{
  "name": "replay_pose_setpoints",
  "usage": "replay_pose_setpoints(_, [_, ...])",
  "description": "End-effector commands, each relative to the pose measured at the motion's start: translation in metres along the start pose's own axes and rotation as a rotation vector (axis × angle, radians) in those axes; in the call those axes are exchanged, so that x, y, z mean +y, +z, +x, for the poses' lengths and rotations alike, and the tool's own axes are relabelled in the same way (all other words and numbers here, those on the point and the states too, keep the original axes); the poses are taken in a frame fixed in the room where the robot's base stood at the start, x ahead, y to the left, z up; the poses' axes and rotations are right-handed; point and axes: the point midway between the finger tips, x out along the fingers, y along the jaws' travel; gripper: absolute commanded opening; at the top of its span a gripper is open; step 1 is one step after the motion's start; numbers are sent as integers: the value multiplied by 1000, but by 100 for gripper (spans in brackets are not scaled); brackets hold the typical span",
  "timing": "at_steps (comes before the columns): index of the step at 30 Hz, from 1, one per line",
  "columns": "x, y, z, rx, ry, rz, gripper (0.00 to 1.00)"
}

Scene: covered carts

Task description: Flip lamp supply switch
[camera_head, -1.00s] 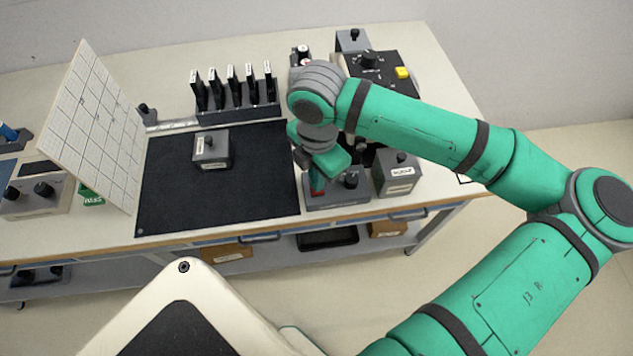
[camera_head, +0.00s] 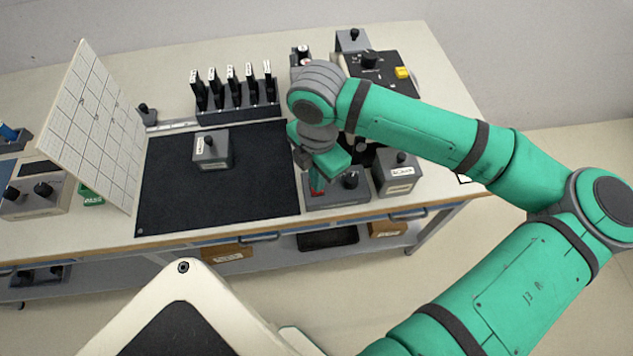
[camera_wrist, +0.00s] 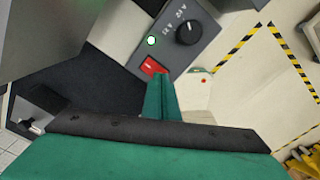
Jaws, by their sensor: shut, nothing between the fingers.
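The lamp supply looks to be the small grey box (camera_head: 338,199) at the front right of the table. It carries a black knob (camera_head: 350,180), and a red rocker switch (camera_head: 318,193) beside it. In the wrist view the red switch (camera_wrist: 153,67) sits below a bright green-white indicator (camera_wrist: 151,41) and the black knob (camera_wrist: 190,31). My gripper (camera_wrist: 160,76) is shut and empty, its green fingertips at the lower right edge of the red switch. Whether they touch it, and which way the rocker is tipped, I cannot tell.
A grey box (camera_head: 397,180) stands close on the right. A black mat (camera_head: 250,190) with another grey box (camera_head: 213,151) lies to the left. A rack (camera_head: 240,115) of upright black pieces is behind. A tilted white grid panel (camera_head: 85,130) stands far left.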

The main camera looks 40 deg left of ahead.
Motion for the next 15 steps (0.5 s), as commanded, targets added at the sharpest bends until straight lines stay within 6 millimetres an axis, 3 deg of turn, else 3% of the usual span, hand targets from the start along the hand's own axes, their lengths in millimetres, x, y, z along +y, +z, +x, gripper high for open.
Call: replay_pose_setpoints(15, [0, 0, 6, 0, 0, 0, 0])
